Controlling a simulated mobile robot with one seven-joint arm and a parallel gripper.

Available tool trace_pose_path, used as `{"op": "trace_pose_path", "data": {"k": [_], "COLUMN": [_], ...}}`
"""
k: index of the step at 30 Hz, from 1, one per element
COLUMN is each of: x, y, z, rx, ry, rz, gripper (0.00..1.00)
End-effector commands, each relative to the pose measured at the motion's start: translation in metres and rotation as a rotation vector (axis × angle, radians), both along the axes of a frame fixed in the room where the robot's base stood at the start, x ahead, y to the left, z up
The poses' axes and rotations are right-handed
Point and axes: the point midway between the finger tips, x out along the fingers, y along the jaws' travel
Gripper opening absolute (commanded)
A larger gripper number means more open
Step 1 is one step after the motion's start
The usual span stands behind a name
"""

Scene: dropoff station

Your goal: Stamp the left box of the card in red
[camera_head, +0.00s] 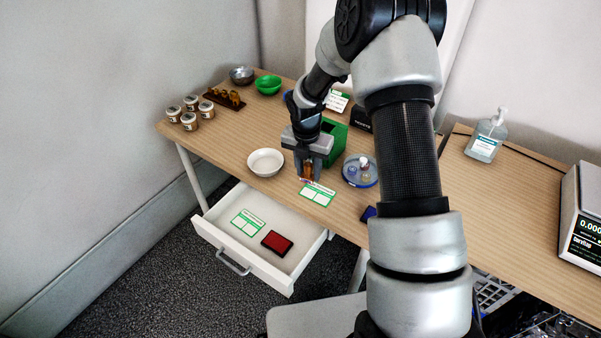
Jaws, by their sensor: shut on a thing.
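My gripper (309,166) is shut on a small brown stamp (306,174), pointing down over the table. The stamp's lower end is at the upper left edge of a white and green card (318,194) on the table; I cannot tell whether it touches the card. The card shows two boxes, and no mark can be made out at this size. A red ink pad (277,242) lies in the open drawer (291,273), beside another green and white card (247,223). A blue pad (368,213) on the table is partly hidden by my arm.
A white bowl (265,162) stands left of my gripper, a green box (334,138) behind it, and a round blue tray (360,180) with small items to its right. Jars (190,112), a rack (224,98) and a green bowl (268,84) stand farther back.

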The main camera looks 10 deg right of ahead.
Motion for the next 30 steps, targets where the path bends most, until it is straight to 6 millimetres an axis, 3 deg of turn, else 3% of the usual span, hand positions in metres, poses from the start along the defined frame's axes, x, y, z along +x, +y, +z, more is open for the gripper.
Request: {"op": "trace_pose_path", "data": {"k": [10,24,30], "x": [0.001,0.002,0.002], "y": [-0.006,-0.006,-0.006], "z": [-0.002,-0.048,-0.056], "rx": [0.001,0.001,0.0], "ry": [0.001,-0.001,0.0], "rz": [-0.018,-0.017,-0.018], "gripper": [0.18,0.18,0.18]}}
